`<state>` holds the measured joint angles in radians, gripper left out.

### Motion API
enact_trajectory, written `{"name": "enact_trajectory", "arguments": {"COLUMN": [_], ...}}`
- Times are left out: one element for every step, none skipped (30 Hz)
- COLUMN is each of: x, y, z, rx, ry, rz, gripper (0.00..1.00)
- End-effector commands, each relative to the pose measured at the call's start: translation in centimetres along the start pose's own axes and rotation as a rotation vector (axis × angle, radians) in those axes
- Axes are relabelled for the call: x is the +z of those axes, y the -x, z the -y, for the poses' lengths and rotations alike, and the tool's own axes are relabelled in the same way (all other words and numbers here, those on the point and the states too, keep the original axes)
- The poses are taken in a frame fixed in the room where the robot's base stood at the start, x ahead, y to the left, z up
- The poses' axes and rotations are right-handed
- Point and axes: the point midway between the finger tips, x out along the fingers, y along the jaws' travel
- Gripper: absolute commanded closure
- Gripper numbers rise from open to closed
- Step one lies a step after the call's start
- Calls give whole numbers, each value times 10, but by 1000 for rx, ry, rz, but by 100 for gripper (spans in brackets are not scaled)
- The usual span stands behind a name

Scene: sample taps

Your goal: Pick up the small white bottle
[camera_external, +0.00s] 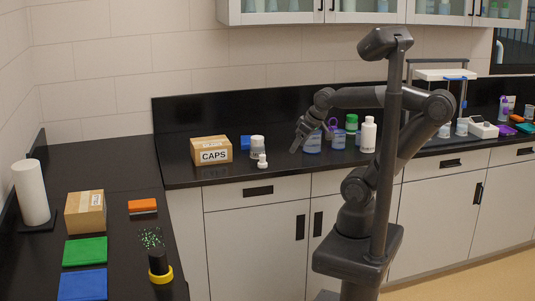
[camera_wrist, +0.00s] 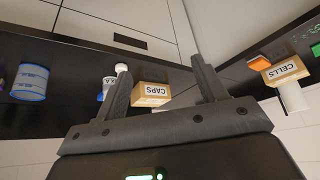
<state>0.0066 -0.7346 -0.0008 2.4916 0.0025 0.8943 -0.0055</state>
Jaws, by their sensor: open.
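The small white bottle (camera_external: 262,161) stands upright near the front edge of the back counter, just in front of a white jar (camera_external: 257,147). In the wrist view, which is upside down, the bottle (camera_wrist: 121,68) shows just beyond the left finger, which partly hides it and the jar (camera_wrist: 107,86). My gripper (camera_external: 297,147) is above the counter to the right of the bottle, pointing down and left, apart from it. Its two fingers (camera_wrist: 160,68) are spread with nothing between them at the tips.
A CAPS box (camera_external: 211,150) stands left of the bottle. Blue-labelled jars (camera_external: 312,142) and a tall white bottle (camera_external: 368,135) stand to the right, close to my gripper. The left counter holds a cardboard box (camera_external: 85,212) and coloured mats. Counter left of the CAPS box is clear.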

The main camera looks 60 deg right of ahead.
Motion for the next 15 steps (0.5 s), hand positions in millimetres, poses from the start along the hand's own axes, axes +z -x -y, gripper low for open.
{"name": "enact_trajectory", "arguments": {"x": [-6, -11, -18, -24, -31, -41, -48, -56, -65, -72, -79, -88, -94, -100, -108], "y": [-3, -5, -9, -12, -15, -21, -25, -30, -37, -42, -47, -55, -61, -67, -76], "z": [-2, -4, -7, -10, -13, -18, -22, -26, -32, -37, -42, -49, -55, -60, -68], "rx": [2, 3, 5, 6, 8, 11, 14, 16, 19, 21, 23, 27, 30, 33, 37], "ry": [-6, -9, -16, -22, -27, -34, -41, -46, -55, -62, -68, -76, -82, -89, -96], "rz": [6, 9, 13, 17, 21, 25, 29, 33, 37, 40, 44, 47, 51, 55, 58], "gripper": [35, 35, 35, 35, 35, 35, 35, 35, 35, 35, 35, 35, 35, 35, 35]}}
